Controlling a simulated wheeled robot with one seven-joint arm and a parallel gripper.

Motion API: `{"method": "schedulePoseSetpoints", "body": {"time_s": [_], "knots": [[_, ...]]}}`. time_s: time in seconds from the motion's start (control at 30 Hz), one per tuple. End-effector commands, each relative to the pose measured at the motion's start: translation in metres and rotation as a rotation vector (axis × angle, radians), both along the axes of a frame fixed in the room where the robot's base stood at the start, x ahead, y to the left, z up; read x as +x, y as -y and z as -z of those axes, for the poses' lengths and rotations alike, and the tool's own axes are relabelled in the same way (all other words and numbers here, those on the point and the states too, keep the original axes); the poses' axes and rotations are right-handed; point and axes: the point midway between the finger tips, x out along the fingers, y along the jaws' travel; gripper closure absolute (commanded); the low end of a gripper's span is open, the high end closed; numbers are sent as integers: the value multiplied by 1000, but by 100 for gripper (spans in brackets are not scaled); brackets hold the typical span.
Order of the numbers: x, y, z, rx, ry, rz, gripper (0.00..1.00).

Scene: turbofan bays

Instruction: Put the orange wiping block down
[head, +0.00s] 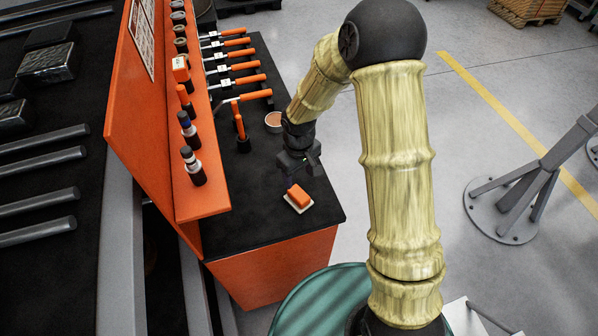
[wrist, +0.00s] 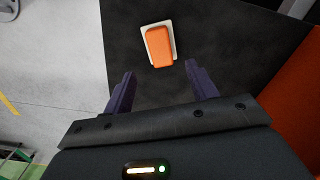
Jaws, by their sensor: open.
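The orange wiping block (head: 299,194) lies on a thin white pad (head: 299,207) on the black top of the orange cabinet, near its front right corner. In the wrist view the block (wrist: 159,47) sits on its pale pad (wrist: 173,28), ahead of the fingertips and clear of them. My gripper (head: 298,181) hangs just above and behind the block in the head view. In the wrist view its two dark fingers (wrist: 160,72) are spread wide with nothing between them.
The black worktop (head: 255,205) has free room left of the block. Several orange-handled tools (head: 240,68) lie in a rack further back, with a small round dish (head: 273,120) nearer. Bottles (head: 193,166) stand on the orange shelf at left. A grey stand (head: 515,195) is on the floor at right.

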Motion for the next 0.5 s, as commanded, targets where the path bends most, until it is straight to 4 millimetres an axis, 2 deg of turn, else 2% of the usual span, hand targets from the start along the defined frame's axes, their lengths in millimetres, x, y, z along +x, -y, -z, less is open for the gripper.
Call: {"method": "schedulePoseSetpoints", "body": {"time_s": [0.2, 0.5], "knots": [[0, 0, -15, 0, 0, 0, 42], [0, 0, -16, 0, 0, 0, 42]]}}
